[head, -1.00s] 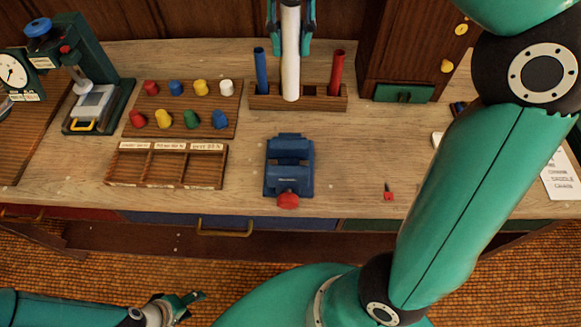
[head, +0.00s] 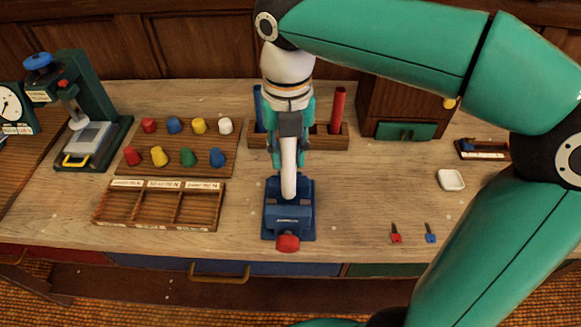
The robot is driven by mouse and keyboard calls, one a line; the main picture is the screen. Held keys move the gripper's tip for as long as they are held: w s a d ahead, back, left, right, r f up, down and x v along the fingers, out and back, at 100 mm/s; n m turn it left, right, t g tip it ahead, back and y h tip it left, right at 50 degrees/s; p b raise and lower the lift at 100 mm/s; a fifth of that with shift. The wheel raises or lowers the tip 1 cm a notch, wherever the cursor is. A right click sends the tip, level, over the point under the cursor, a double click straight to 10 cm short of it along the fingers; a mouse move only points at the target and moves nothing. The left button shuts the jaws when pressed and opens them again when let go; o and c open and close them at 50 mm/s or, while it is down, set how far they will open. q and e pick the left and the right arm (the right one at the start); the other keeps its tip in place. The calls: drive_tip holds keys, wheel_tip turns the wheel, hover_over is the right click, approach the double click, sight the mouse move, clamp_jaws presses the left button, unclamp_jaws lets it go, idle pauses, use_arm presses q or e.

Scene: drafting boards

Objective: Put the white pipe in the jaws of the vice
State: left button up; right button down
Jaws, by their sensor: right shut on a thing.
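The white pipe (head: 288,178) hangs upright in my right gripper (head: 290,142), which is shut on its upper part. The pipe's lower end is in front of the blue vice (head: 290,222) in the picture, over its jaw area. I cannot tell whether that end is between the jaws or still above them. The vice stands on the bench with its red knob (head: 288,243) towards the front. My left gripper is not in the head view.
Behind the vice is a wooden rack (head: 327,137) with a blue pipe (head: 259,110) and a red pipe (head: 337,108). Left are a board of coloured pegs (head: 180,142) and a sectioned tray (head: 160,206). Right are small keys (head: 396,233) and a white dish (head: 451,180).

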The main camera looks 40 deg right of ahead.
sight(288, 169)
drive_tip(key=shift+f, duration=2.05)
drive_tip(key=shift+f+b, duration=0.15)
drive_tip(key=shift+b, duration=0.15)
drive_tip(key=c, duration=0.9)
unclamp_jaws()
wheel_tip(288, 169, up, 12)
drive_tip(key=shift+r+p, duration=0.2)
drive_tip(key=shift+p, duration=0.75)
drive_tip(key=shift+s+f, duration=0.1)
